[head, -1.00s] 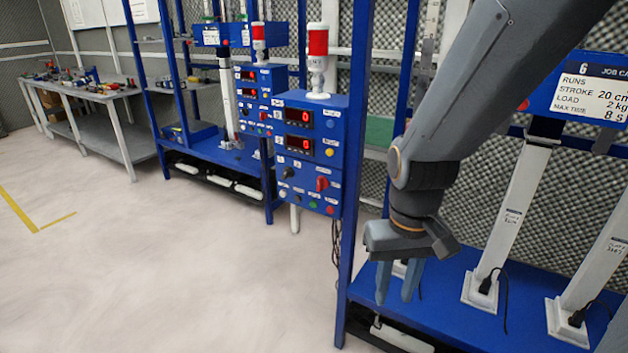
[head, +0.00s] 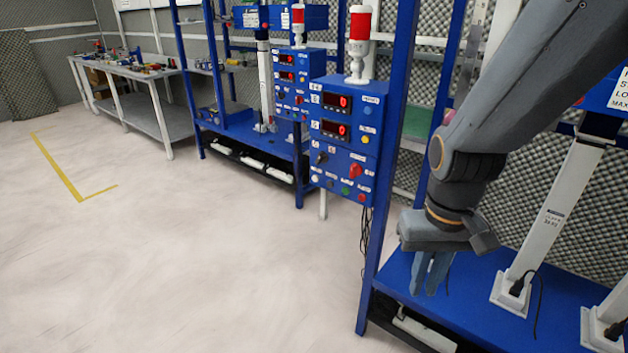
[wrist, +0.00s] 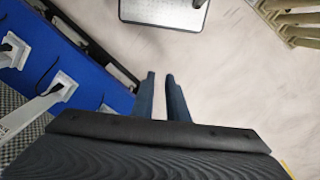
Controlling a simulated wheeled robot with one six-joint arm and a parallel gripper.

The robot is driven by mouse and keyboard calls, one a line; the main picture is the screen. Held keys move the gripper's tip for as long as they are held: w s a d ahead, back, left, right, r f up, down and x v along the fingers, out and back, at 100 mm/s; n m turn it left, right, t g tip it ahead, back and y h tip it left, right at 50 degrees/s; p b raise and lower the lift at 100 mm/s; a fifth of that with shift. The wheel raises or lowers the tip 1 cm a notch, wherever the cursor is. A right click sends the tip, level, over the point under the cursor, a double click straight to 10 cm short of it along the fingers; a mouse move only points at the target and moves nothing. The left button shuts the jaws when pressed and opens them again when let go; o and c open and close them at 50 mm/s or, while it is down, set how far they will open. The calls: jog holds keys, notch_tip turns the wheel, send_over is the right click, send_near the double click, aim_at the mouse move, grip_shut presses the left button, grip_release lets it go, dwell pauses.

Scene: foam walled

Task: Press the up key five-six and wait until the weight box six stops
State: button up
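A blue control box (head: 345,140) stands in the middle of the head view, on the near left post of the right-hand blue rig. It carries two red displays (head: 338,114) that read 0, knobs and several small coloured buttons (head: 346,190). Its labels are too small to read, so I cannot tell which is the up key five-six. A blue box with a white card (head: 618,95) is cut off at the right edge. My gripper (head: 432,285) hangs to the right of the control box, apart from it. It is empty, its fingers a little apart; they also show in the wrist view (wrist: 160,76).
The rig's blue base (head: 470,290) bears white columns (head: 550,215) with black cables. A second control box (head: 290,85) and rig stand farther back. A workbench (head: 120,72) is at far left. The pale floor (head: 200,260) at left is clear. The wrist view shows beige legs (wrist: 290,15).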

grip_shut()
dwell(1.4)
